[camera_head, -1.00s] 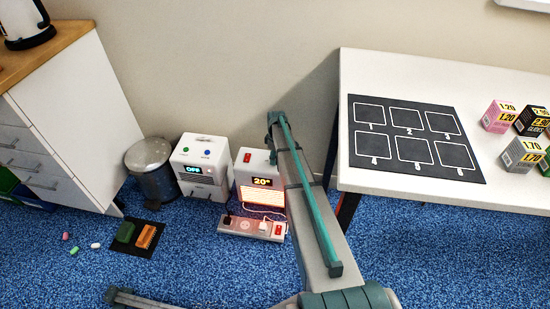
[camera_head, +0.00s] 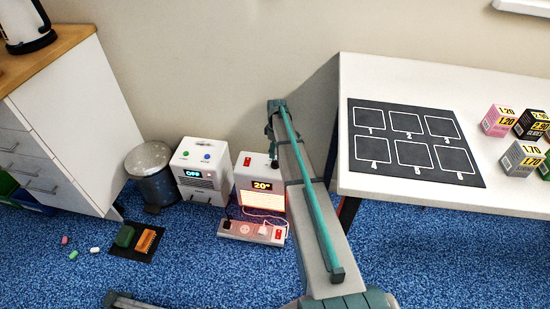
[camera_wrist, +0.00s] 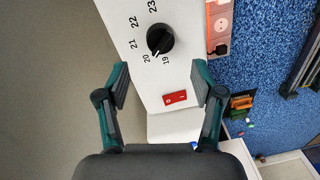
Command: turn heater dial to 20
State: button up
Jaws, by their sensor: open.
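The heater (camera_head: 249,181) is a white box on the floor, with a red switch and a lit display reading 20°. In the wrist view the heater top (camera_wrist: 150,85) carries a round black dial (camera_wrist: 160,39), with numbers 19 to 23 visible around it. The dial's white pointer mark points toward the 20. My gripper (camera_wrist: 161,80) is open. Its two fingers stand apart on either side of the heater top, with the dial ahead of the fingertips and nothing between them. In the head view my arm reaches over the heater and hides its right side.
A power strip (camera_head: 250,231) with plugged cords lies before the heater. A second white box reading OFF (camera_head: 197,182) and a bin (camera_head: 152,178) stand left. A white table (camera_head: 400,76) with a black numbered mat (camera_head: 411,176) is at right.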

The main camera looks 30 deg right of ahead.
aim_at(276, 162)
jog(key=shift+w+d+r, duration=0.1)
jog(key=shift+r, duration=2.15)
jog(key=s+a+f+m+g, duration=0.1)
jog(key=s+a+f+m, duration=0.3)
jog(key=s, duration=0.7)
jog(key=s+a+f+m+g, duration=0.2)
jog(key=s+a+f, duration=0.4)
jog(key=s, duration=0.4)
jog(key=s+a+f+m+g, duration=0.1)
jog(key=s+a+f+m, duration=0.35)
jog(key=s, duration=0.65)
jog(key=s+a+f+n+g, duration=0.1)
jog(key=s+a+g, duration=0.15)
jog(key=s, duration=0.75)
jog(key=s+a+f+g, duration=0.1)
jog(key=s+a+f, duration=0.15)
jog(key=s, duration=0.65)
jog(key=s+a+f+n+g, duration=0.15)
jog(key=s+a, duration=0.25)
jog(key=s, duration=0.6)
jog(key=w+r+t+p, duration=0.2)
jog(key=w+r+p, duration=0.2)
jog(key=r+p, duration=1.2)
jog(key=p, duration=0.3)
jog(key=shift+d+r+m+t+h+p, duration=0.2)
jog(key=shift+m+t+h+p, duration=0.1)
jog(key=shift+t, duration=0.1)
